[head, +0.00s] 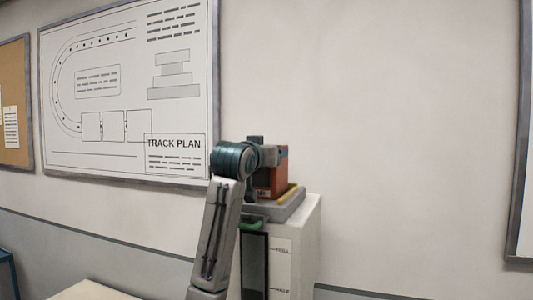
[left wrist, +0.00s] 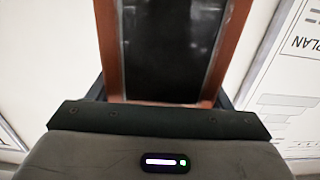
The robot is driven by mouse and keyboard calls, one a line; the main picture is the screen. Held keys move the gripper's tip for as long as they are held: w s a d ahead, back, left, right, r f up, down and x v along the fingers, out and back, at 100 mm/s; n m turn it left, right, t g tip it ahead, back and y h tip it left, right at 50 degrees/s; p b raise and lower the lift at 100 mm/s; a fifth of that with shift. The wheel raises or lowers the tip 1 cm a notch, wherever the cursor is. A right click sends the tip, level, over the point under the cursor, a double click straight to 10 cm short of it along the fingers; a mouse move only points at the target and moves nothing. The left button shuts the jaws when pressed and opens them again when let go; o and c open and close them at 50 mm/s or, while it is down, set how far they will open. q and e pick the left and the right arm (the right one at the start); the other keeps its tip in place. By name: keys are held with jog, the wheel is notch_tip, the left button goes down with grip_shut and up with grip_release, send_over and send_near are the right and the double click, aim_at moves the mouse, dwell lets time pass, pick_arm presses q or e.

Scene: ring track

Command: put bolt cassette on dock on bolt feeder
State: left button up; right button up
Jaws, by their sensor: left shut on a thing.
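The bolt cassette, an orange-red box with a dark window, shows in the head view (head: 280,164), partly hidden by my left arm. It fills the upper middle of the left wrist view (left wrist: 127,55). My left gripper (head: 254,172) is shut on it, with a dark finger on each side in the left wrist view. The grey dock (head: 287,209) with a yellow strip tops the white bolt feeder (head: 305,245). The cassette appears upright at the dock; I cannot tell whether its base touches it. My right gripper is out of view.
A track plan board (head: 120,95) hangs on the wall behind, left of the feeder. A corkboard (head: 14,85) is at the far left. A pale surface (head: 88,291) shows at the lower left.

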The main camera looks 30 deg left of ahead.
pick_arm(q)
jog(key=shift+s+d, duration=0.1)
jog(key=o, duration=1.5)
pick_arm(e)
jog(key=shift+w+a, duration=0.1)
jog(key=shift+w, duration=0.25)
pick_arm(q)
jog(key=shift+r, duration=0.1)
jog(key=shift+b+v, duration=3)
jog(key=shift+v, duration=3.05)
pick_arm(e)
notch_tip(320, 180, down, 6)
pick_arm(q)
jog(key=shift+d, duration=0.1)
